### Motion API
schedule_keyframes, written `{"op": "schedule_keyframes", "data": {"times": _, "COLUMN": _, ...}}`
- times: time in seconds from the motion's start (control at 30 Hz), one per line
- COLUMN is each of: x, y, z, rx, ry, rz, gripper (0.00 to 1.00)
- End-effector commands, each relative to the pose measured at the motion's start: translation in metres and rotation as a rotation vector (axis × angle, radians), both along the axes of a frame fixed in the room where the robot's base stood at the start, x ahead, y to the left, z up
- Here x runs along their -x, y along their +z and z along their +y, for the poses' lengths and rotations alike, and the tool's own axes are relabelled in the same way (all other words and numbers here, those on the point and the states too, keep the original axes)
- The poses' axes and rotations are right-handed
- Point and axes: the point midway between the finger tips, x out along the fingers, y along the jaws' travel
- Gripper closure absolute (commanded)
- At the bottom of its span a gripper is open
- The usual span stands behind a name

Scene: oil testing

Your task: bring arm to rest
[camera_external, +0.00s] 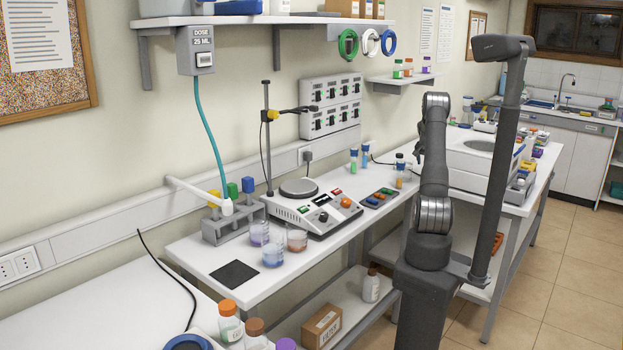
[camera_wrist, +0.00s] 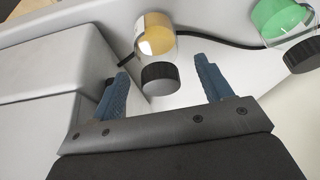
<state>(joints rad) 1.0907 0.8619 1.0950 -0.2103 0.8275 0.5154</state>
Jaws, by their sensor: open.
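My gripper (camera_wrist: 162,88) is open in the wrist view, with its two blue fingers apart. A bottle with a black cap and amber contents (camera_wrist: 155,35) shows beyond and between the fingertips; I cannot tell how far off it is, and nothing is gripped. In the external view my arm stands upright at the right of the narrow bench. Its gripper end (camera_external: 417,145) is near the bench's right end, mostly hidden by my arm. A small vial with a dark cap and amber contents (camera_external: 399,172) stands just left of my arm.
A green-filled bottle with a black cap (camera_wrist: 285,20) lies to the right in the wrist view. A pale grey machine body (camera_wrist: 50,70) is at left.

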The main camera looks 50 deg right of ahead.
Motion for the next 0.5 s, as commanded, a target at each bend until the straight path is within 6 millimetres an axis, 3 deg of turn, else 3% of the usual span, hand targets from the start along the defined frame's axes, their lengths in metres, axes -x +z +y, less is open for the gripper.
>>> {"op": "schedule_keyframes", "data": {"times": 0.4, "x": 0.002, "y": 0.078, "z": 0.033, "rx": 0.001, "ry": 0.000, "rz": -0.001, "gripper": 0.28}}
{"op": "schedule_keyframes", "data": {"times": 0.5, "x": 0.002, "y": 0.049, "z": 0.023, "rx": -0.006, "ry": -0.001, "rz": 0.002, "gripper": 0.28}}
